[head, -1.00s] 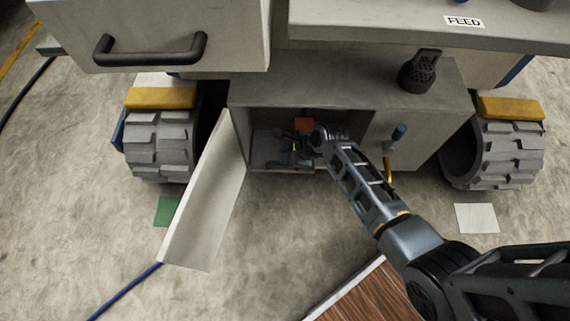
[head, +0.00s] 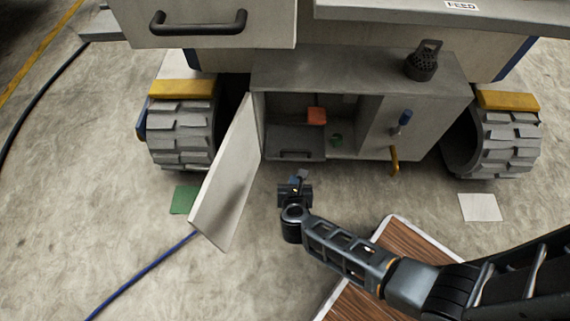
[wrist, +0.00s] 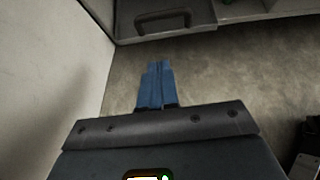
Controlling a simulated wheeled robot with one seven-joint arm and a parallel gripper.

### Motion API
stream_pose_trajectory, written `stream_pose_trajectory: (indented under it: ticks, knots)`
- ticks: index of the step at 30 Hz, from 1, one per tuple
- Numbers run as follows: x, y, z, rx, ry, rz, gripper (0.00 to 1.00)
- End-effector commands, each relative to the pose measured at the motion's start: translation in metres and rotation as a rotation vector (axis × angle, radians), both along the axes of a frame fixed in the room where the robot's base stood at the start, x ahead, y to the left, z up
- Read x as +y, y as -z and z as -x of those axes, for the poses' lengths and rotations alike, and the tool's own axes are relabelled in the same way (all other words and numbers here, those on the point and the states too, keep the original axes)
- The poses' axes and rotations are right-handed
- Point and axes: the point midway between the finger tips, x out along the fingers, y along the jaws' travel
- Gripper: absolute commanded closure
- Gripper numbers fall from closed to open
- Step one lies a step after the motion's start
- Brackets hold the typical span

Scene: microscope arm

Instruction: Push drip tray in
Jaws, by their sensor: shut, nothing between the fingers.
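The drip tray (head: 283,141) is a grey tray with a dark handle at its front. It sits in the left part of the open cabinet under the machine. It also shows at the top of the wrist view (wrist: 201,12), handle facing me. I cannot tell how deep it sits. My gripper (head: 299,177) is outside the cabinet, in front of the tray and apart from it, over the floor. Its blue fingers (wrist: 157,84) are shut together with nothing between them and point toward the tray's front.
The cabinet's white door (head: 228,172) stands open to the left of my gripper. An orange block (head: 316,115) and a green item (head: 336,139) are inside the cabinet. A wooden board (head: 350,292) lies on the floor.

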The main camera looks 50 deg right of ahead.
Motion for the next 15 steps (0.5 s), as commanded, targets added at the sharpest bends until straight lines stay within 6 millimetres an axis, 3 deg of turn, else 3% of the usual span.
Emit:
stream_pose_trajectory:
  ticks: [5, 15]
  knots:
    - [-0.006, 0.011, 0.004, 0.017, 0.034, -0.009, 1.00]
    - [-0.044, 0.049, -0.027, 0.015, 0.032, -0.007, 1.00]
